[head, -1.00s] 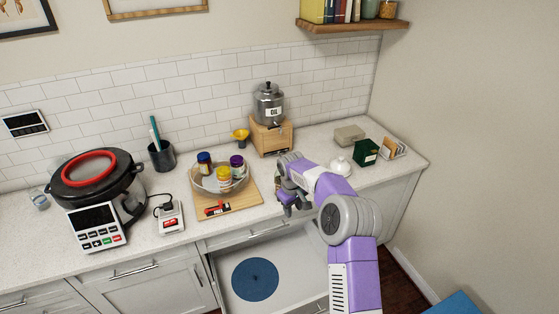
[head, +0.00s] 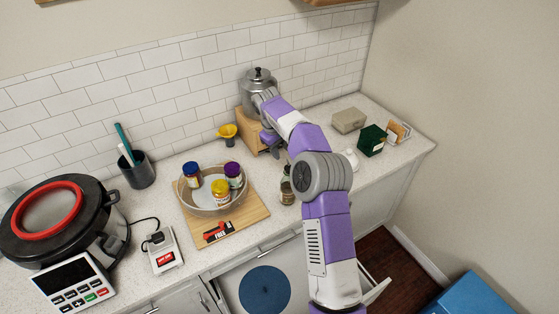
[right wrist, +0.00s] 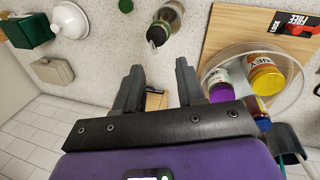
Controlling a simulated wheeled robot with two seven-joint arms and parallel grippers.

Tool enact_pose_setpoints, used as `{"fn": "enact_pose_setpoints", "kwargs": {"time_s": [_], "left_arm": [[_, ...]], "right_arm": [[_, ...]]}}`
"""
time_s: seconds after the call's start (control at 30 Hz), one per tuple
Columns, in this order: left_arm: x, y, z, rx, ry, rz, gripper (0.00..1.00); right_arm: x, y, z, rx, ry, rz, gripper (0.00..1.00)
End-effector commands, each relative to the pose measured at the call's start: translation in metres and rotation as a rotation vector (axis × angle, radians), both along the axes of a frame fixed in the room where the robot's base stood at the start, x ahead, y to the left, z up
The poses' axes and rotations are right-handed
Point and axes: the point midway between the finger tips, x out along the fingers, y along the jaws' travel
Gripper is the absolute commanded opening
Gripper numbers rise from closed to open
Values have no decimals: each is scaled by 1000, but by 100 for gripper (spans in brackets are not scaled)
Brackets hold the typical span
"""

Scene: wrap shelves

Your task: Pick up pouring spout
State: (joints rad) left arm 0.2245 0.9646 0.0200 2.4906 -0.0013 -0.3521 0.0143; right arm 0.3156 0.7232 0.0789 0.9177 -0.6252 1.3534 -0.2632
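A small dark glass bottle (head: 287,190) stands on the counter right of the cutting board. In the right wrist view its top carries a dark, shiny tip (right wrist: 157,36) that looks like a pouring spout, above the gap between my fingers. My right gripper (head: 271,142) is at the back of the counter, in front of the wooden stand (head: 248,130) and the metal oil dispenser (head: 259,90). It is partly hidden by my arm. In the right wrist view my right gripper (right wrist: 158,75) is open and holds nothing. My left gripper is not in view.
A yellow funnel (head: 228,132) stands left of the wooden stand. A bowl (head: 213,205) of jars sits on the cutting board (head: 250,212). A grey box (head: 348,120), a green box (head: 373,140) and a white lidded item (head: 349,159) stand on the right.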

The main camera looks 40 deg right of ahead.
Motion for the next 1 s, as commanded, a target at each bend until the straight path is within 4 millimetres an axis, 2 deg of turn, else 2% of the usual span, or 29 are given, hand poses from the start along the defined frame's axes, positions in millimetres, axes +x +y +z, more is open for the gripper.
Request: {"fn": "enact_pose_setpoints", "kwargs": {"time_s": [0.5, 0.77, 0.87, 1.0], "left_arm": [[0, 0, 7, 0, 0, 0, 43], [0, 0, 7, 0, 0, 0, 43], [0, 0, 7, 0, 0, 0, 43], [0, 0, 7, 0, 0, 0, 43]], "right_arm": [[-3, -21, -63, 3, 2, 0, 39], [-3, -21, -66, 1, 0, 1, 39], [-3, -21, -66, 1, 0, 1, 27], [-3, -21, -66, 1, 0, 0, 5]]}}
